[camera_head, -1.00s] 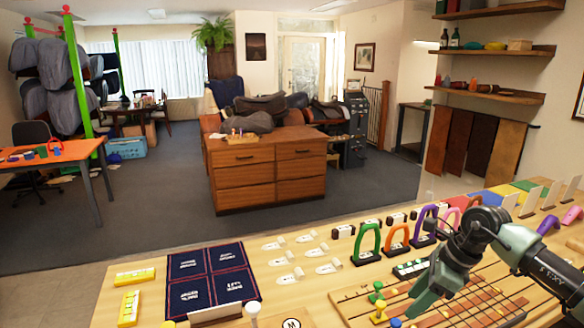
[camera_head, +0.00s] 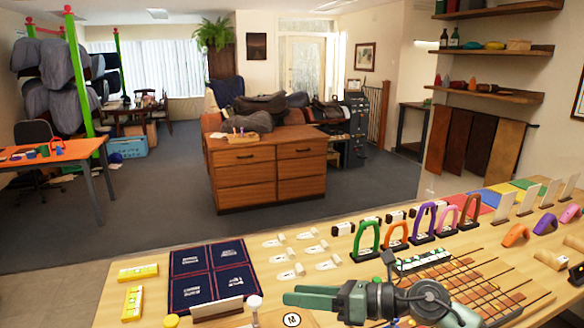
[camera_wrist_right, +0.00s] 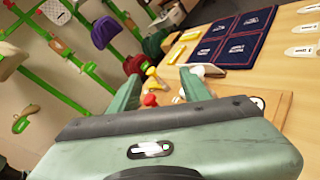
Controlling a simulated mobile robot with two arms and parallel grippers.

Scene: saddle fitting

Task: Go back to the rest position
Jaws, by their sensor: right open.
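My right gripper (camera_head: 300,298) reaches over the near edge of the wooden workbench (camera_head: 105,308), pointing left in the head view. In the right wrist view its two green fingers (camera_wrist_right: 158,90) stand apart with nothing gripped between them. A white-topped peg (camera_head: 254,303) stands just left of the fingertips in the head view. A red knob (camera_wrist_right: 150,100) and a yellow knob (camera_wrist_right: 151,71) show beyond and between the fingers in the wrist view. My left gripper is not in view.
A dark blue mat (camera_head: 213,273) lies left of the gripper, with yellow boxes (camera_head: 138,272) beside it. Green (camera_head: 366,241), orange (camera_head: 395,237) and purple (camera_head: 423,222) arches stand behind my right arm. A gridded board (camera_head: 485,285) lies to its right.

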